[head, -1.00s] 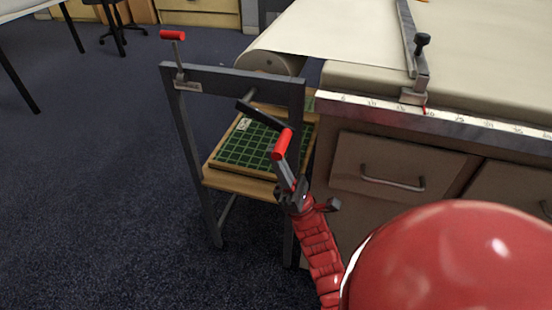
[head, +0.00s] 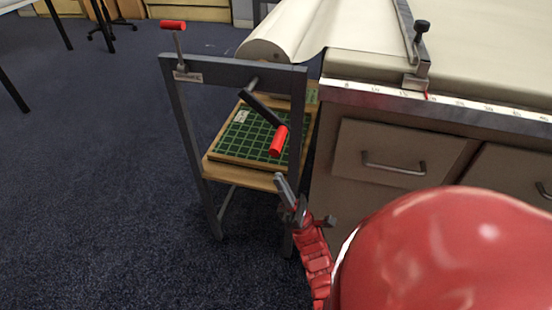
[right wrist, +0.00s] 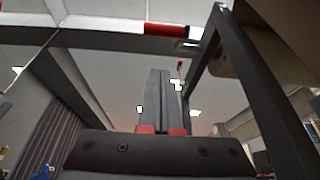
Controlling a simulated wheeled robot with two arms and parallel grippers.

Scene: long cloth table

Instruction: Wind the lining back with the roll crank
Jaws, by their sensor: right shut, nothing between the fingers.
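The roll crank has a dark arm (head: 262,108) and a red grip (head: 278,141), which hangs at the lower right of its hub on the grey stand (head: 235,73). The cream lining (head: 300,28) runs from its roll (head: 264,50) onto the table and shows soft folds beside the roll. My right gripper (head: 281,180) is shut and empty, just below the red grip and apart from it. In the right wrist view its closed fingers (right wrist: 160,95) point up, with a red grip (right wrist: 165,29) beyond them. My left gripper is out of view.
A second red handle (head: 173,26) stands on the stand's left top corner. A shelf under the roll holds a green gridded mat (head: 245,138). The table's drawers (head: 385,153) are close to the right of the stand. A metal straightedge (head: 408,40) crosses the lining.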

